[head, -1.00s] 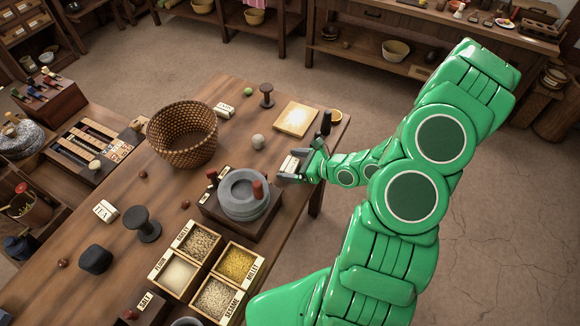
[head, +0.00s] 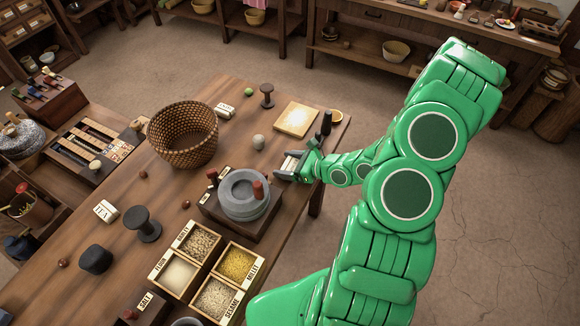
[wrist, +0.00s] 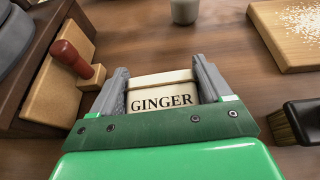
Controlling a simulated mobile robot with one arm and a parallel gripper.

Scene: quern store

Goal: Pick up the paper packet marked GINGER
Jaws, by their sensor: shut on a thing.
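The paper packet marked GINGER (wrist: 162,100) is cream with dark letters, and it sits between the two grey fingers in the wrist view. My gripper (wrist: 160,88) is shut on it, one finger along each side. In the head view my gripper (head: 292,167) is at the table's right edge, right of the stone quern. The packet (head: 289,164) shows there only as a small pale shape, partly hidden by the fingers. I cannot tell whether its underside touches the table.
The quern (head: 241,203) on its wooden base stands close on the left, with a red handle. A board with pale grains (head: 296,119) and a dark-handled brush (wrist: 300,122) lie to the right.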

